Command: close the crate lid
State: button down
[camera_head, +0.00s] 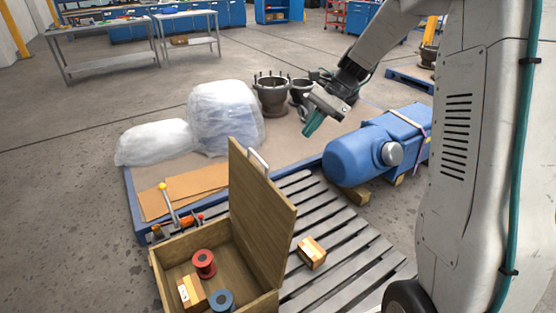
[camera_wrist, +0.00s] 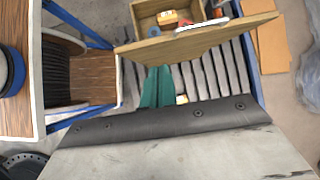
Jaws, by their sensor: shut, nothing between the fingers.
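The open wooden crate (camera_head: 165,262) stands at the lower middle of the head view, with its lid (camera_head: 262,215) raised nearly upright on its right side. A pale handle (camera_head: 258,158) sits at the lid's top edge. In the wrist view the lid (camera_wrist: 180,43) crosses above my fingertips, with the crate (camera_wrist: 143,12) behind it and the handle (camera_wrist: 202,24) on it. My gripper (camera_head: 311,128) is shut and empty, with teal fingers pointing down, apart from the lid on its outer side. The shut fingers also show in the wrist view (camera_wrist: 157,87).
The crate holds a red spool (camera_head: 204,262), a blue spool (camera_head: 221,300) and a small box (camera_head: 190,290). Another small box (camera_head: 312,253) lies on the slatted pallet (camera_head: 345,240). A blue motor (camera_head: 355,155) stands at the right, and plastic-wrapped bundles (camera_head: 222,115) lie behind the crate.

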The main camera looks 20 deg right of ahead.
jog(key=w+a+f+m, duration=0.2)
jog(key=w+a+f, duration=0.1)
jog(key=a+f, duration=0.5)
jog(key=shift+a+f+y, duration=0.2)
jog(key=shift+f+y, duration=0.2)
jog(key=shift+f, duration=1.15)
